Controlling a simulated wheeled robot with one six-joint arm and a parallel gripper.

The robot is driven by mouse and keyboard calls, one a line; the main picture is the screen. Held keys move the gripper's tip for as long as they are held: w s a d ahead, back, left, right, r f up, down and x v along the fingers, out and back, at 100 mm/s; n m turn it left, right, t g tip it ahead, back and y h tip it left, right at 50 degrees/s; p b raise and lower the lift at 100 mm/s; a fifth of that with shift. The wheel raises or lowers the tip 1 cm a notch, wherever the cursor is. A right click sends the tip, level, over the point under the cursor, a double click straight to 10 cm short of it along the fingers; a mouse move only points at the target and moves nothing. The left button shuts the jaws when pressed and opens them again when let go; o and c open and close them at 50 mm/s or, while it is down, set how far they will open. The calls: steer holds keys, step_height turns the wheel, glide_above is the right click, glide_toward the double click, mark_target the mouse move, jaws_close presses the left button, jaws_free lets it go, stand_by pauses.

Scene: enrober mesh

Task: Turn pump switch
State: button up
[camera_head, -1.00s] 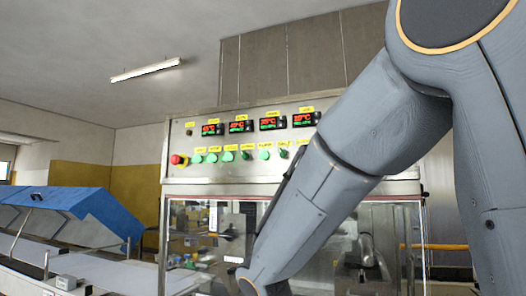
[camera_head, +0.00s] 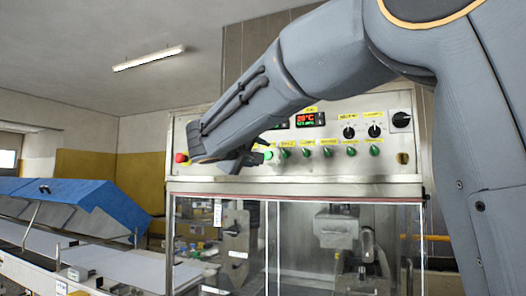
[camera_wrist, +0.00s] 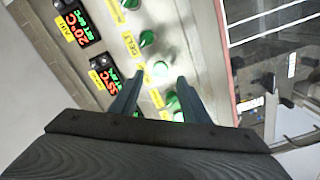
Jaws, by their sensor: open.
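A steel control panel (camera_head: 300,171) carries a row of green switches (camera_head: 328,151) with yellow labels. I cannot read which label is the pump switch. My gripper (camera_head: 258,154) is in front of the left part of this row, partly hidden by my arm. In the wrist view my gripper (camera_wrist: 157,92) is open, its two dark fingers pointing at the panel. I cannot tell whether the fingers touch either.
A red button (camera_head: 181,158) is at the panel's left end. Black knobs (camera_head: 374,131) and a red-lit display (camera_head: 310,119) sit above the switches. Clear cabinet doors (camera_head: 300,240) are below. A blue-covered conveyor (camera_head: 90,200) stands at left.

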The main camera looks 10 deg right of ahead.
steer(key=shift+p+x, duration=0.6)
steer(key=shift+x, duration=1.35)
steer(key=c, duration=1.1)
steer(key=shift+o, duration=0.2)
steer(key=shift+n+b, duration=2)
steer(key=shift+n, duration=3.9)
